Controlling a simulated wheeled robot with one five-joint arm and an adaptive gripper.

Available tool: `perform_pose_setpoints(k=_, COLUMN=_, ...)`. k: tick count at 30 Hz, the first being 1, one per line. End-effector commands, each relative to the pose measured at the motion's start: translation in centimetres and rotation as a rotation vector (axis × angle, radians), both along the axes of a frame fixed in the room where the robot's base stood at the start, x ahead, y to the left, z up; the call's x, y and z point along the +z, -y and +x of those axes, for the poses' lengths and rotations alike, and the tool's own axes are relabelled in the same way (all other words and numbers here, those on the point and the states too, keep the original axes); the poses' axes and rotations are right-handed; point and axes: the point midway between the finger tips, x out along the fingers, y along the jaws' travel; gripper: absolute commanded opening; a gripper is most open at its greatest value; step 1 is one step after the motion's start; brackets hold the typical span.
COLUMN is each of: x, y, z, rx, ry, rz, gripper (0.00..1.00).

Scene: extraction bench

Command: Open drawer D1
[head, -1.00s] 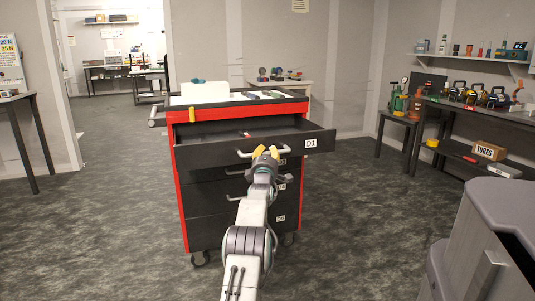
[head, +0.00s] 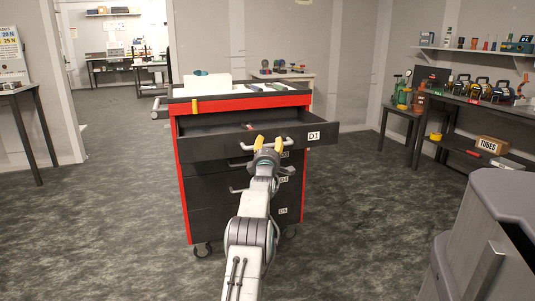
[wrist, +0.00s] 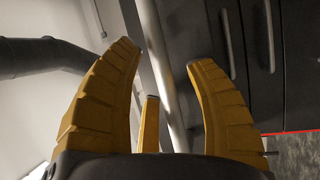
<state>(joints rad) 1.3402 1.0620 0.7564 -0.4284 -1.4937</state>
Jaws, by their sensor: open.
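Drawer D1 (head: 205,149), dark with a white D1 label, is the top drawer of a red and black cabinet (head: 182,190). It stands pulled out, and part of its inside shows. My gripper (head: 268,141) is at the front of D1, by its light bar handle (head: 242,146). In the wrist view the yellow fingers of my gripper (wrist: 165,68) are spread apart. A pale handle bar (wrist: 157,50) runs through the gap between them. Whether the fingers touch the bar cannot be told.
More drawers with bar handles lie below D1. The cabinet top holds a white box (head: 206,86). A grey unit (head: 490,225) stands close at right. A bench with a TUBES box (head: 492,145) is further right. Open carpet lies left and right of the cabinet.

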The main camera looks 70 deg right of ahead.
Motion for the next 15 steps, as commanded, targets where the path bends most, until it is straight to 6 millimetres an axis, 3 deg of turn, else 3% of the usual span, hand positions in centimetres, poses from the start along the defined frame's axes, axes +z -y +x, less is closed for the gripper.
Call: perform_pose_setpoints(k=15, x=-0.5, y=-2.8, z=-0.7, rx=0.000, ry=0.000, rz=0.002, gripper=0.50)
